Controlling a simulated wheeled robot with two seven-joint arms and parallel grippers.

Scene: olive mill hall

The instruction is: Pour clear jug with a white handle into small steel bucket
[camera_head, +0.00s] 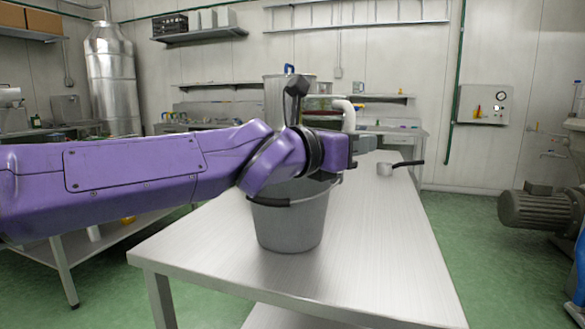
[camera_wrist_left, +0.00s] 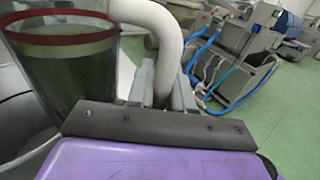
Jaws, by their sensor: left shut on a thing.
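The clear jug (camera_head: 322,104) stands out behind my left wrist in the head view, held above the bucket, mostly hidden by the arm. Its white handle (camera_head: 346,112) curves down on its right. In the left wrist view, the jug (camera_wrist_left: 65,75) has a red rim band and looks dark green inside; its handle (camera_wrist_left: 168,35) runs down between the fingers. My left gripper (camera_head: 355,146) is shut on this handle. The grey steel bucket (camera_head: 290,228) stands upright on the table below my wrist, its mouth mostly hidden. I cannot tell whether liquid is flowing. My right gripper is not in view.
The steel table (camera_head: 375,245) is clear to the right of and in front of the bucket. A small pan with a dark handle (camera_head: 385,169) stands farther back on it. A motor (camera_head: 535,210) is at the right, beyond green floor.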

